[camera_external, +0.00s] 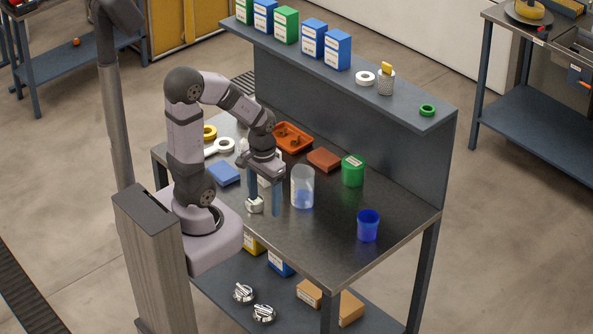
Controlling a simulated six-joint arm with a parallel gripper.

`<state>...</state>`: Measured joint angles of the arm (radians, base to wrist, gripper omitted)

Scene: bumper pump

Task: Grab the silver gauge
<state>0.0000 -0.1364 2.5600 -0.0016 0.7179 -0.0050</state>
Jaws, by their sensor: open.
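My gripper (264,205) points down low over the dark workbench (318,245), near its front edge. Its two blue-grey fingers are apart. A small pale silver-white object (255,207) sits at the left fingertip; I cannot tell whether it is a gauge or whether the finger touches it. Two round, shiny silver gauge-like pieces (244,293) (264,313) lie on the lower shelf under the bench. A whitish item behind the fingers is mostly hidden.
A clear beaker (302,188) stands just right of my gripper. A blue cup (368,226), a green container (352,171), a brown block (324,159), an orange tray (307,141) and a blue box (224,173) are also on the bench. The front right is clear.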

